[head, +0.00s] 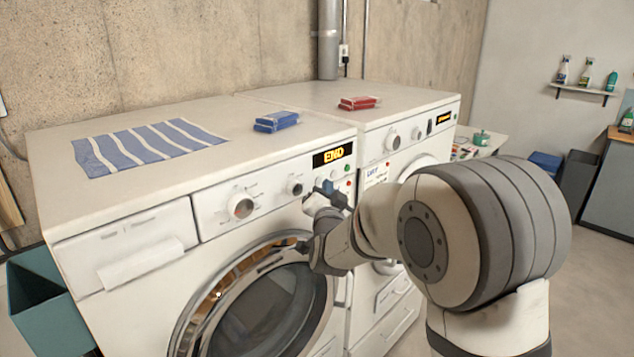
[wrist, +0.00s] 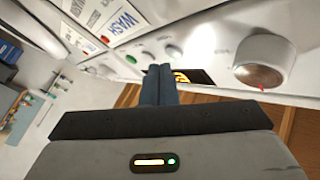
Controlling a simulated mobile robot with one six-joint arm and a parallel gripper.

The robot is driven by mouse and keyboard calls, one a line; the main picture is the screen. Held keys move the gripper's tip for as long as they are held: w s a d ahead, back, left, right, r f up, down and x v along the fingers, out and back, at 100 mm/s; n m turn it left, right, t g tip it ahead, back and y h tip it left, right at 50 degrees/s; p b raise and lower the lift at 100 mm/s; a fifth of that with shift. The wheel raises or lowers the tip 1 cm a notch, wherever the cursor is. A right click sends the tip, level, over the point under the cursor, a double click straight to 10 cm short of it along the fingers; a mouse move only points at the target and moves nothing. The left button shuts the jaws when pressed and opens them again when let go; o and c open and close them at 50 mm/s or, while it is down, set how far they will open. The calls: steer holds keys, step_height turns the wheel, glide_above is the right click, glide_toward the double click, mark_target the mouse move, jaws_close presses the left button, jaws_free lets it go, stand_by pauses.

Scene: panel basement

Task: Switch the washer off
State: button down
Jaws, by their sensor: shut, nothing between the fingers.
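The left white machine (head: 120,220) has a round glass door and a lit display (head: 333,155) that appears to read END. Its panel carries a large dial (head: 240,205), a smaller knob (head: 295,186) and small buttons right of the display. In the wrist view, a knob with a red mark (wrist: 262,62) is at the right, a green button (wrist: 131,58) left of the fingertips, and a red button or light (wrist: 104,39) further left. My gripper (head: 328,187) is shut and empty in front of the panel, below the display. Its fingertips (wrist: 160,70) partly cover the display; contact cannot be told.
A second white machine (head: 420,115) stands directly right. A striped cloth (head: 150,145) and blue packets (head: 276,121) lie on the left machine, red packets (head: 358,103) on the right one. A WASH label (wrist: 125,18) shows in the wrist view. A teal bin (head: 45,300) stands at left.

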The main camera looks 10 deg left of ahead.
steer(key=shift+w+a+f+b, duration=0.1)
steer(key=shift+a+b, duration=0.1)
steer(key=shift+b, duration=0.15)
steer(key=shift+w+a, duration=0.1)
steer(key=shift+a, duration=0.05)
steer(key=shift+w+a+b, duration=0.1)
steer(key=shift+b, duration=0.2)
stand_by(0.4)
steer(key=shift+s+d+b, duration=0.4)
steer(key=shift+d+b, duration=0.1)
steer(key=shift+b, duration=0.2)
steer(key=s+d+b, duration=0.3)
steer(key=d+b, duration=0.1)
steer(key=b, duration=0.1)
steer(key=shift+s+d, duration=0.35)
